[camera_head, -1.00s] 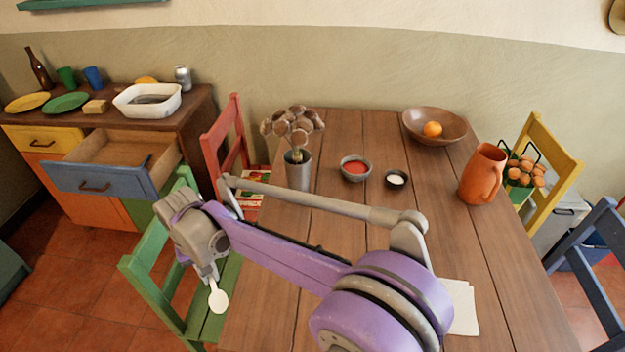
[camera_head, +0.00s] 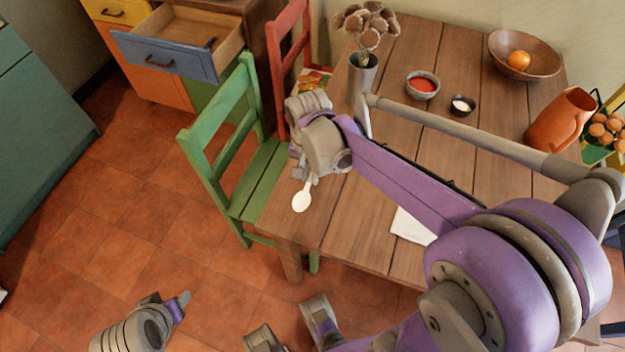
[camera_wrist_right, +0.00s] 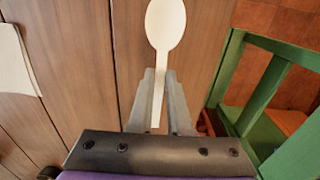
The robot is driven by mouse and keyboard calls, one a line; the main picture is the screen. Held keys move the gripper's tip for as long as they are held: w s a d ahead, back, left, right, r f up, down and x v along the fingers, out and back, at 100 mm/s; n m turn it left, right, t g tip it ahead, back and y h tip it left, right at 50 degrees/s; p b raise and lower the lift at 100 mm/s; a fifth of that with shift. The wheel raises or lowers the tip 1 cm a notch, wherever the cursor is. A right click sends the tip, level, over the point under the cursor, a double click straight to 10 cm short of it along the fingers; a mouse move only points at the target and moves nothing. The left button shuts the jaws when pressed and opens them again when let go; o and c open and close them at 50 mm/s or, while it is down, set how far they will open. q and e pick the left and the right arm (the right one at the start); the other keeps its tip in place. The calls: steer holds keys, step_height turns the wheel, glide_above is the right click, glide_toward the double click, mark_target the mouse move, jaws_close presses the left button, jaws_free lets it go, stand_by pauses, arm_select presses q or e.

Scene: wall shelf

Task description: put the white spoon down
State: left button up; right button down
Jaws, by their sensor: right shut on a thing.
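My right gripper (camera_head: 308,184) is shut on the handle of the white spoon (camera_head: 301,201). The spoon's bowl points down and away from the fingers in the head view. In the right wrist view the spoon (camera_wrist_right: 165,24) sticks out from between the two fingers of the gripper (camera_wrist_right: 161,76), with the wooden table top behind it. The spoon shows over the near left part of the table (camera_head: 335,222), and its height above the wood is hard to tell. A grey and purple part of mine, likely my left gripper (camera_head: 180,302), shows at the lower left; its fingers are unclear.
A green chair (camera_head: 262,178) stands against the table's left side. A white napkin (camera_head: 411,226) lies partly behind my arm. A metal vase (camera_head: 362,75), a red-filled bowl (camera_head: 423,85), a small dark bowl (camera_head: 462,105), a wooden bowl (camera_head: 545,60) and an orange jug (camera_head: 562,120) stand further back.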

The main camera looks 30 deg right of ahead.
mark_target(310, 179)
steer(key=shift+f+b, duration=0.3)
steer(key=shift+f, duration=1.6)
steer(key=shift+f, duration=0.2)
steer(key=c, duration=0.9)
jaws_free()
steer(key=shift+o, duration=0.2)
steer(key=shift+r, duration=0.1)
